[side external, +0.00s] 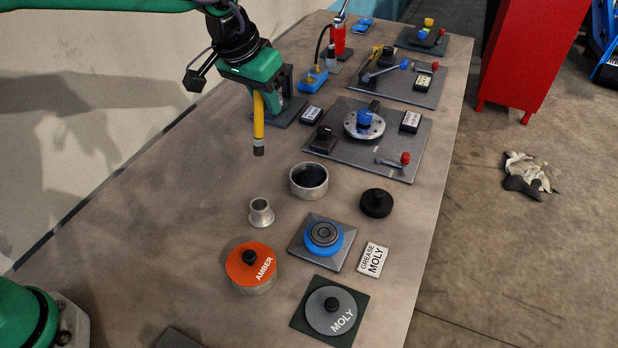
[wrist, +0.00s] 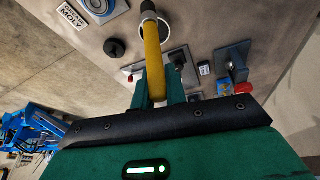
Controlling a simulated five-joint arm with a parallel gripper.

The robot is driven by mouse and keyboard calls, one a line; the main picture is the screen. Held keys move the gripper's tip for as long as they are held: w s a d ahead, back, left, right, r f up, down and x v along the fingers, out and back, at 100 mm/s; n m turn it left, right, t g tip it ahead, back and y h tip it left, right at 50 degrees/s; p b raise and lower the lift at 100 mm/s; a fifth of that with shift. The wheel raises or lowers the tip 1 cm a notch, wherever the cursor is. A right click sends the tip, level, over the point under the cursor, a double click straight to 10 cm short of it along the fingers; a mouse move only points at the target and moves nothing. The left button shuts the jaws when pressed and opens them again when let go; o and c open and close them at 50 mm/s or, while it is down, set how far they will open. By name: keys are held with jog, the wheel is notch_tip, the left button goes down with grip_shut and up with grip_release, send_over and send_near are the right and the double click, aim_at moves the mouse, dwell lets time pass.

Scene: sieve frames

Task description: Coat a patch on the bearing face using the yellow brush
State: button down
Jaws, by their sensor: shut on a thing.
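My gripper (side external: 259,92) is shut on the yellow brush (side external: 258,118) and holds it upright above the table, dark tip down. The brush also shows in the wrist view (wrist: 152,50), extending from between the fingers. The bearing, with dark rings in a blue holder (side external: 323,237), sits on a grey square plate (side external: 343,257), toward the front right of the brush. A card reading "GREASE MOLY" (side external: 373,260) lies to its right. An open tin (side external: 296,188) with dark contents stands behind the bearing. The orange-lidded AMBER tin (side external: 251,268) and grey-lidded MOLY tin (side external: 328,318) stand in front.
A small metal flanged cup (side external: 261,214) stands left of the open tin. A black knobbed lid (side external: 376,204) lies to its right. Farther back are a grey fixture plate (side external: 405,160) with a blue-knobbed disc, and a red bottle (side external: 338,37). The table's right edge is clear.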

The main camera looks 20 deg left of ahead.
jog(key=s+d+f+m, duration=0.1)
jog(key=s+d+f, duration=0.1)
jog(key=d, duration=0.4)
jog(key=s+d+f+m, duration=0.2)
jog(key=s+d+f, duration=0.1)
jog(key=d, duration=0.3)
jog(key=shift+d+f+h, duration=0.25)
jog(key=shift+f+h, duration=0.15)
jog(key=shift+f, duration=0.1)
